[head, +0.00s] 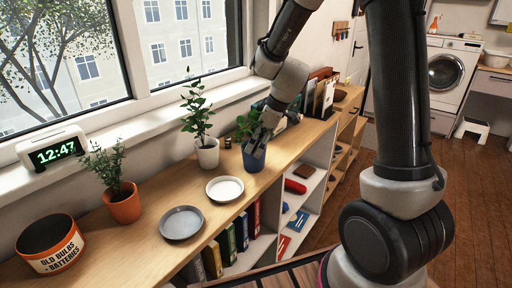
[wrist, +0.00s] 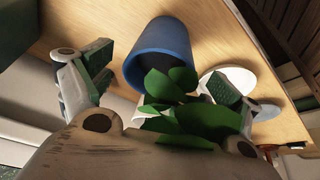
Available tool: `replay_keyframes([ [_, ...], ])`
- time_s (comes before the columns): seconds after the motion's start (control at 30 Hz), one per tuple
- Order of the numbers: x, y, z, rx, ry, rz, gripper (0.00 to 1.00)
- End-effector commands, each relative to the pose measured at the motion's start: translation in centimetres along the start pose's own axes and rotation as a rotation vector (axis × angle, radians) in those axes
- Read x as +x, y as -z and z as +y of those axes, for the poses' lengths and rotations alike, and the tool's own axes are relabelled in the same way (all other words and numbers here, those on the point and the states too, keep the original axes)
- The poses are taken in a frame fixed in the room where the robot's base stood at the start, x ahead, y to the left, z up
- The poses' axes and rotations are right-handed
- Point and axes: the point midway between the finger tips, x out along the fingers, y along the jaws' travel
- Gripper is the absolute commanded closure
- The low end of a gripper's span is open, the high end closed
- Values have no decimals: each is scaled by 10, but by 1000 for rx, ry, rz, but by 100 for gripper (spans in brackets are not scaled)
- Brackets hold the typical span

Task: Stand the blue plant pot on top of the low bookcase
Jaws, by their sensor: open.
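The blue plant pot (head: 254,161) with a leafy green plant (head: 248,124) stands upright on the wooden top of the low bookcase (head: 168,192), close to its front edge. My gripper (head: 258,145) is over the pot and partly hides the plant and rim. In the wrist view the blue pot (wrist: 158,48) lies beyond the open fingers, and its leaves (wrist: 185,110) reach back between them. My gripper (wrist: 165,78) is open, with one finger on each side and a visible gap to the pot on the left.
A white saucer (head: 225,189) and a grey saucer (head: 181,223) sit left of the pot. A file rack (head: 318,95) stands behind to the right.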

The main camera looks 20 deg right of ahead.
Motion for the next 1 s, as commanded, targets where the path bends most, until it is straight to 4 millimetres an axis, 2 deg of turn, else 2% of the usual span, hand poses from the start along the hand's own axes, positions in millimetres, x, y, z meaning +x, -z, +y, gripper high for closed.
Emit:
replay_keyframes([
  [0.2, -52, 0, 1, -1, -6, 3, 9],
  [0.4, -87, 0, 0, 1, -3, 2, 9],
  [0.73, -109, -4, -4, 23, -8, -3, 9],
  [0.87, -144, -24, -25, 148, -49, -19, 9],
  [1.0, -193, -68, -65, 392, -132, -43, 9],
])
